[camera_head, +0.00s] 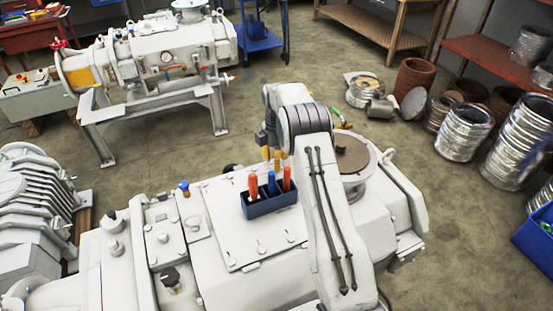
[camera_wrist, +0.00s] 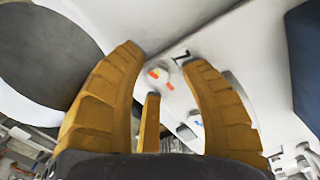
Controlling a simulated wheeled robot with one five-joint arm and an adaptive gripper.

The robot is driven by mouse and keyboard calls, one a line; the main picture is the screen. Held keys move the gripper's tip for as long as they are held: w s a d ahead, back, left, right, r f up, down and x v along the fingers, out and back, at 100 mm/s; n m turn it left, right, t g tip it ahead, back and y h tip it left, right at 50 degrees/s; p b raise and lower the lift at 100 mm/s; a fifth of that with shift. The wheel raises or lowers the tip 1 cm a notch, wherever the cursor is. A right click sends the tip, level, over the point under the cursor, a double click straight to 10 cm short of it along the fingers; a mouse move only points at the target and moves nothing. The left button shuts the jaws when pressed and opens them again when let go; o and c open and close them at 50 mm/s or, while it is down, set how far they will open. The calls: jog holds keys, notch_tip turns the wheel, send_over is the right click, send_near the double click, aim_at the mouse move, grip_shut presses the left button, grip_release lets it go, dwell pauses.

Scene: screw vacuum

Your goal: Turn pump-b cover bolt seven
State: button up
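The pale grey pump (camera_head: 225,225) fills the lower part of the head view, with a cover plate (camera_head: 220,220) and several bolts on top. I cannot tell which bolt is seven. My gripper (camera_head: 271,158) is at the far side of the cover, partly hidden by my arm. In the wrist view my gripper (camera_wrist: 163,54) shows yellow fingers spread apart, with nothing clearly held. A small round bolt-like part (camera_wrist: 158,76) with red and yellow marks shows in the gap between the fingers. A small black hooked part (camera_wrist: 181,56) lies just beyond it. Contact cannot be told.
A dark blue tool tray (camera_head: 270,208) with red and blue handles stands on the cover; its side shows in the wrist view (camera_wrist: 306,55). A round flange (camera_head: 353,154) rises right of my arm.

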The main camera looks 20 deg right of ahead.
jog(key=shift+o, duration=0.2)
jog(key=shift+w+r, duration=0.1)
jog(key=shift+r, duration=0.1)
jog(key=shift+d+r, duration=0.1)
jog(key=shift+r, duration=0.15)
notch_tip(320, 180, up, 11)
jog(key=shift+r, duration=0.1)
dwell(0.6)
